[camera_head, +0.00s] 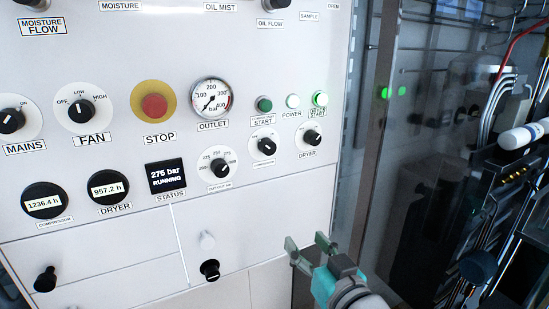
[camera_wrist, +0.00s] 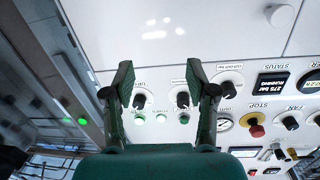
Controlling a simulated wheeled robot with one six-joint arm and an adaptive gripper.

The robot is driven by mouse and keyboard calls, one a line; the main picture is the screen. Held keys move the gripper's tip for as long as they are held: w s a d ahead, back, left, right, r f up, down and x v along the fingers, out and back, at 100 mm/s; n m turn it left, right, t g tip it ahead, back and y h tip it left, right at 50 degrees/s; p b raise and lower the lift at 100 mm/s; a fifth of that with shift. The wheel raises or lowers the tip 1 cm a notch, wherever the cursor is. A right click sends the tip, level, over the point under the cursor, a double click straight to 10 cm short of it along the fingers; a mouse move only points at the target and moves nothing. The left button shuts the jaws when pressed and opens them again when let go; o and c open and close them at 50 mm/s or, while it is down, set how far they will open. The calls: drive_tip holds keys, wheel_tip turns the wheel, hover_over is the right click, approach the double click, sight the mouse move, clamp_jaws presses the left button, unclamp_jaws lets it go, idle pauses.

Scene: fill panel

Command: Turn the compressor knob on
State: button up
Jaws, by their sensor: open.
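The compressor knob (camera_head: 266,146) is a black rotary knob on a white round plate, between the outlet-pressure knob and the dryer knob (camera_head: 312,138). Its small label is hard to read, and I cannot tell its setting clearly. My gripper (camera_head: 308,244) is open and empty, below and to the right of the knob in the head view, apart from the panel. In the wrist view, which sees the panel upside down, the compressor knob (camera_wrist: 183,100) appears beside the right finger and the dryer knob (camera_wrist: 140,100) beside the left finger of my gripper (camera_wrist: 159,75).
Nearby are green start buttons (camera_head: 264,105), the outlet gauge (camera_head: 211,98), the red stop button (camera_head: 155,106) and a status display (camera_head: 165,176) reading 275 bar, running. Glass and piping (camera_head: 490,130) stand at the right. The space before the lower panel is free.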

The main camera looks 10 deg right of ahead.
sight(271, 147)
wheel_tip(271, 147, up, 16)
drive_tip(key=a+n+y, duration=0.2)
drive_tip(key=x, duration=1.1)
drive_tip(key=shift+w+d, duration=0.1)
drive_tip(key=shift+d, duration=0.15)
clamp_jaws()
